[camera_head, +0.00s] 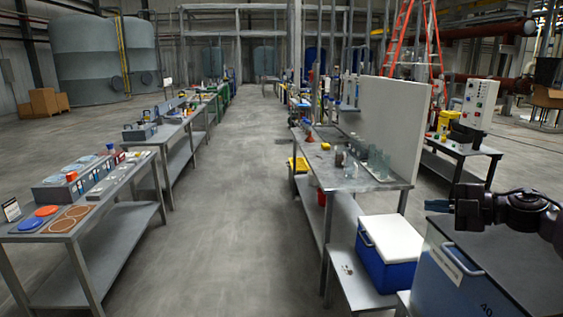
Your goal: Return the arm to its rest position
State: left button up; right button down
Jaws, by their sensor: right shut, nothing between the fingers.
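My right arm comes in from the right edge of the head view, its dark links held roughly level. My right gripper (462,207) points left, shut and empty, above a dark-topped blue-grey cabinet (505,262) at the lower right. Whether it touches anything cannot be told from this one view, but a gap seems to lie below it. My left gripper and left arm are not in view.
A blue cooler with a white lid (391,238) stands left of the cabinet. Behind it is a metal workbench (352,181) with glassware and a pale back panel (388,122). A grey bench (105,205) with discs stands at left. The middle aisle (245,190) is clear.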

jog(key=s+a+f+m+t+h, duration=0.2)
jog(key=f+m+h, duration=0.15)
jog(key=f, duration=0.35)
jog(key=s+a+f+m+t+h, duration=0.2)
jog(key=a+f+m, duration=0.1)
jog(key=f+m, duration=0.3)
jog(key=s+a+f+m+t+h, duration=0.2)
jog(key=s+f+m+t+h, duration=0.1)
jog(key=f, duration=0.5)
jog(key=s+a+f+m+g+h, duration=0.1)
jog(key=s+f+m+g+h, duration=0.1)
jog(key=s+f+m, duration=0.3)
jog(key=s+a+f+m+g+h, duration=0.1)
jog(key=s+f+m, duration=0.4)
jog(key=s+f, duration=0.7)
jog(key=s+g+h, duration=0.1)
jog(key=s, duration=0.4)
jog(key=shift+a+f+g, duration=0.2)
jog(key=shift+a+g, duration=0.1)
